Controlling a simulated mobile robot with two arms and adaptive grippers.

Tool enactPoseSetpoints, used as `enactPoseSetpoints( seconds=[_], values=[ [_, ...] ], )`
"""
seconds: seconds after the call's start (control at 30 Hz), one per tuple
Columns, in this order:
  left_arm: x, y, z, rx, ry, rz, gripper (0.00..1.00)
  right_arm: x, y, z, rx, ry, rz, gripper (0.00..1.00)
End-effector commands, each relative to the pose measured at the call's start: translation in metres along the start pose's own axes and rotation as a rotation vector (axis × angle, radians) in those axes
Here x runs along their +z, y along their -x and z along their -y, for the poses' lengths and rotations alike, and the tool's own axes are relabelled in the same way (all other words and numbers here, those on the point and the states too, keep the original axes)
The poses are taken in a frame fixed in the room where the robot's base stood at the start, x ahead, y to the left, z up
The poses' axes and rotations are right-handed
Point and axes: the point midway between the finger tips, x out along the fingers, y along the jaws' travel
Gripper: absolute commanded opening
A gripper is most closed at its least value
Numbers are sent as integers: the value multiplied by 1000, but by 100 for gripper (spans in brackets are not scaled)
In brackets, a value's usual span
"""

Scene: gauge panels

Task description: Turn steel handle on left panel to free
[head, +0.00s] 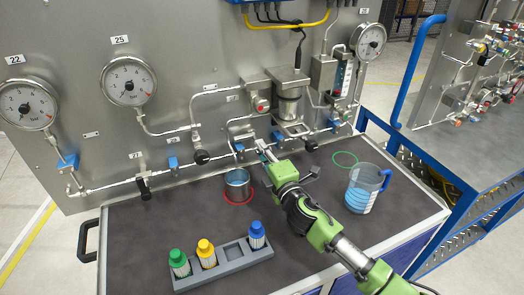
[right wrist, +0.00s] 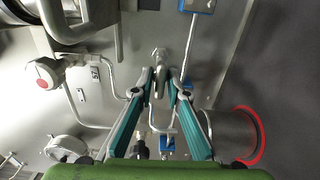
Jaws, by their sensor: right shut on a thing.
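The left panel (head: 190,60) is a grey steel board with gauges and pipes above the bench. My right gripper (head: 264,149) reaches up to the pipe run low on this panel. In the right wrist view its two teal fingers (right wrist: 161,76) close around the steel handle (right wrist: 160,88), which hangs from a small valve body (right wrist: 160,56) on the pipe. In the head view the fingers mostly hide the handle, and its exact angle is hard to tell. My left gripper is not in view.
A steel cup (head: 237,178) stands in a red ring just left of my gripper. A measuring jug (head: 360,192) stands right, near a green ring (head: 345,159). A grey rack (head: 232,263) holds capped bottles in front. Black-handled valves (head: 201,157) sit along the pipe.

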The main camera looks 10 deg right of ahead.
Motion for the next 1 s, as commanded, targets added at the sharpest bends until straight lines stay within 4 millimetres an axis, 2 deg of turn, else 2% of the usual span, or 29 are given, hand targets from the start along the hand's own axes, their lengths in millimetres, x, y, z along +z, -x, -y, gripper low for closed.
enactPoseSetpoints(
  seconds=[0.03, 0.07, 0.1, 0.43, 0.57, 1.0],
  values=[
    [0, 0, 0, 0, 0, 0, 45, 0, 0, 0, -1, 1, 1, 0],
    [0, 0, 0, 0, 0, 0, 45, 0, 0, 0, -1, 0, 1, 22],
    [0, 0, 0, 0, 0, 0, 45, 0, 0, 0, -1, 0, 1, 25],
    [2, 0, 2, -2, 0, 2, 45, 0, 1, 0, 0, -1, 0, 25],
    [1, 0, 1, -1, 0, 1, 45, 0, 12, 2, -2, -2, 0, 25],
    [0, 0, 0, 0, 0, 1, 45, 0, 97, 2, -3, -1, 0, 25]
  ],
)
